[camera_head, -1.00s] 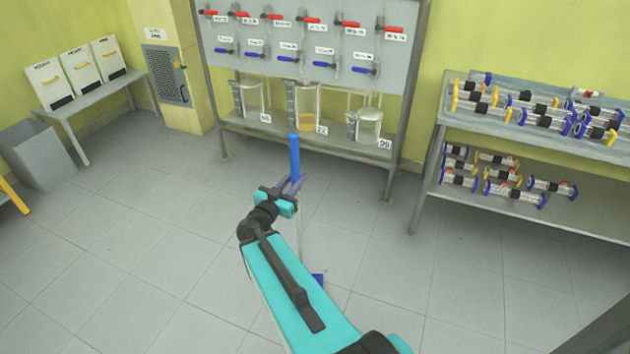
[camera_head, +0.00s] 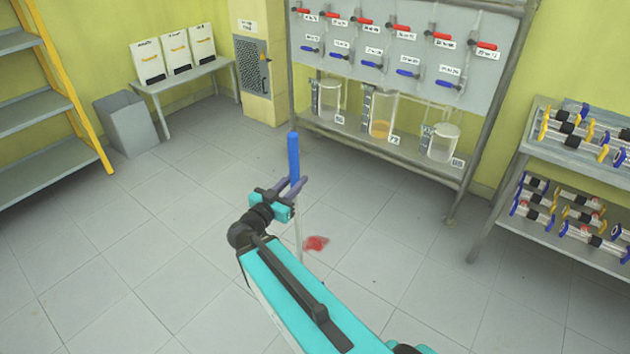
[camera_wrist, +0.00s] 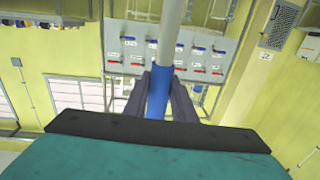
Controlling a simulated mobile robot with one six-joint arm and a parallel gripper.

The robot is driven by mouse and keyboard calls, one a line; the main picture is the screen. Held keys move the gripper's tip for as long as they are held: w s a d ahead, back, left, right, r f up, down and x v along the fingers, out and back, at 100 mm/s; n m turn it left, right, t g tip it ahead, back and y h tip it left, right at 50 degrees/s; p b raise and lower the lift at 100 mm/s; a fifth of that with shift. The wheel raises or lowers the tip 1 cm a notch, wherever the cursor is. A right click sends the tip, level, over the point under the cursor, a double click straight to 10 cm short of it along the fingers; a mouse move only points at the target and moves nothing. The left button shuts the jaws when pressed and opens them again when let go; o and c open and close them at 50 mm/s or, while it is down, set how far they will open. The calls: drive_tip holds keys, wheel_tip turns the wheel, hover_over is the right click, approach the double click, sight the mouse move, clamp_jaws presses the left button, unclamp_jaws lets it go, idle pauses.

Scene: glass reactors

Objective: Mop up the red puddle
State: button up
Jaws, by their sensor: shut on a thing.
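The red puddle (camera_head: 316,244) lies on the tiled floor, just right of the mop's pole in the head view. My gripper (camera_head: 292,187) is shut on the blue handle of the mop (camera_head: 294,155), which stands upright. The mop's pale lower pole (camera_head: 299,230) runs down behind my arm, and its head is hidden. In the wrist view the blue handle (camera_wrist: 158,95) sits between my gripper's fingers (camera_wrist: 158,92), with the pale pole extending away.
A rack with glass vessels (camera_head: 382,115) and valves stands behind the puddle. A shelf of glass tubes (camera_head: 560,150) is at the right. A grey bin (camera_head: 127,124), a small table (camera_head: 185,78) and a yellow-framed shelf (camera_head: 35,100) are at the left. The floor between is clear.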

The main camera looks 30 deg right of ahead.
drive_tip(key=a+r+n+t+y, duration=0.1)
drive_tip(key=a, duration=0.9)
drive_tip(key=w+a+r+n+t, duration=0.1)
drive_tip(key=a+r, duration=0.1)
drive_tip(key=a, duration=0.8)
drive_tip(key=shift+w+a+t+y, duration=0.15)
drive_tip(key=shift+w+t+y, duration=0.1)
drive_tip(key=shift+t+y, duration=0.15)
drive_tip(key=shift+a, duration=0.1)
